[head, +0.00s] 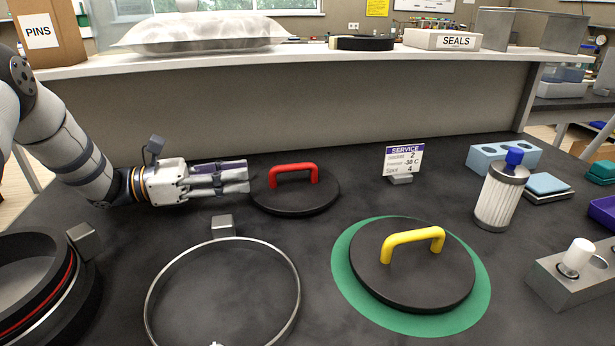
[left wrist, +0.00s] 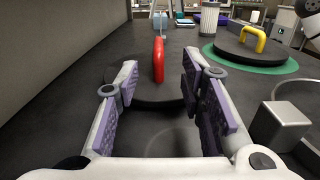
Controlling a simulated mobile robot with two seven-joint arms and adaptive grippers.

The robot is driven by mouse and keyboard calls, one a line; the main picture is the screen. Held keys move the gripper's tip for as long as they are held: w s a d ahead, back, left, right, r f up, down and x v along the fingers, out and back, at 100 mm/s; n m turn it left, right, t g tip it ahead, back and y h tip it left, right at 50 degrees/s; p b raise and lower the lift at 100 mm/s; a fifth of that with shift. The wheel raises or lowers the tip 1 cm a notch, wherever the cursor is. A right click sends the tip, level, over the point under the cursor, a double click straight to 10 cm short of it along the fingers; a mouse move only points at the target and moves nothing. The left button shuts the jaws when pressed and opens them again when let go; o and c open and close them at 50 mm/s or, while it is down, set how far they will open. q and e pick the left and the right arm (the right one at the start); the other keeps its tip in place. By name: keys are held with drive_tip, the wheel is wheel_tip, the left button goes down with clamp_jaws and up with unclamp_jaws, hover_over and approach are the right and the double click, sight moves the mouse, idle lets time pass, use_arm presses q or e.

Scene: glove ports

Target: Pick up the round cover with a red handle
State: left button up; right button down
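The round black cover (head: 300,201) with a red handle (head: 292,168) lies flat on the dark table, left of centre in the head view. In the left wrist view the red handle (left wrist: 158,59) stands upright ahead, and the cover (left wrist: 160,88) is partly hidden by the fingers. My left gripper (head: 247,178) comes in from the left, low over the table beside the cover. In the left wrist view my left gripper (left wrist: 157,82) is open, with nothing between its purple-padded fingers; the handle is beyond the gap. My right gripper is not in view.
A black cover with a yellow handle (head: 412,240) lies on a green disc (head: 482,298). A metal ring (head: 152,291) lies in front, with a black port (head: 85,300) at left. A white filter (head: 497,200) and a service card (head: 404,160) stand right. A raised shelf (head: 300,57) runs behind.

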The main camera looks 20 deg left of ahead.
sight(286, 168)
use_arm(q)
drive_tip(key=x, duration=0.9)
drive_tip(key=shift+w+d+f, duration=0.15)
drive_tip(key=shift+w+d, duration=0.1)
drive_tip(key=shift+w, duration=0.05)
clamp_jaws()
